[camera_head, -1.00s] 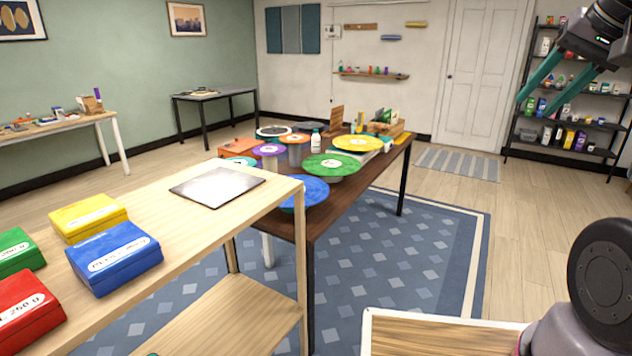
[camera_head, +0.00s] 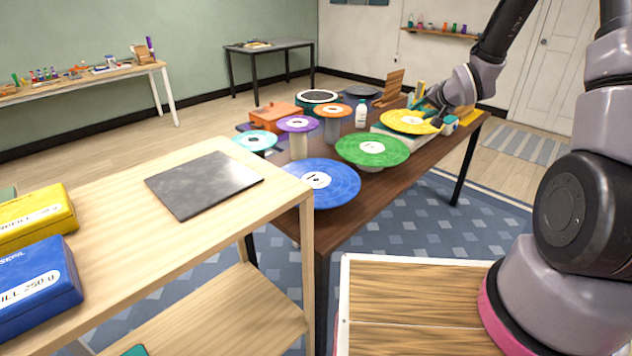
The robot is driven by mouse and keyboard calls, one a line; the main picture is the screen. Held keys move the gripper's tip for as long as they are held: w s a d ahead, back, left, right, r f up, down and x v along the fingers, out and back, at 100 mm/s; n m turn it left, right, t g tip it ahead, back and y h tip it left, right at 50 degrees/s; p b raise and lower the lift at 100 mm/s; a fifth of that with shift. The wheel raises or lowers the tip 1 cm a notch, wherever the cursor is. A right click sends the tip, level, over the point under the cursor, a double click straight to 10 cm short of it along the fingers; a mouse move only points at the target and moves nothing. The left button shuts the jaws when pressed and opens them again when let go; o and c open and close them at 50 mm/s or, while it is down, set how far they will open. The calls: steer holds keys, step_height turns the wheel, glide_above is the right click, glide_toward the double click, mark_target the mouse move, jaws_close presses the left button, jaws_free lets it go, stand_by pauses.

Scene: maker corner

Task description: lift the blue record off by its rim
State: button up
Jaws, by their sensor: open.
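The blue record (camera_head: 340,190) has a white label and lies flat at the near end of the dark brown table (camera_head: 395,200), close to the wooden shelf unit's corner. What bears it underneath is hidden. My gripper (camera_head: 436,116) is over the far right part of the table, beside the right edge of the yellow record (camera_head: 402,119). It is open and well apart from the blue record. Its fingertips are small and partly hidden, so I cannot tell whether they touch anything.
A green record (camera_head: 392,149) stands raised between the blue record and my gripper. Purple (camera_head: 297,124), orange (camera_head: 333,110) and turquoise (camera_head: 255,141) records stand behind, near a white bottle (camera_head: 361,113). The wooden shelf unit (camera_head: 110,225) borders the table's left.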

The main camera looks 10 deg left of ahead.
steer(key=a+f+y, duration=0.2)
steer(key=a+f, duration=0.2)
steer(key=f, duration=0.5)
steer(key=m+t+y, duration=0.4)
steer(key=m+y, duration=0.1)
steer(key=y, duration=0.1)
glide_toward(346, 180)
steer(key=x, duration=1)
steer(key=shift+f, duration=0.15)
steer(key=shift+m, duration=0.3)
jaws_close()
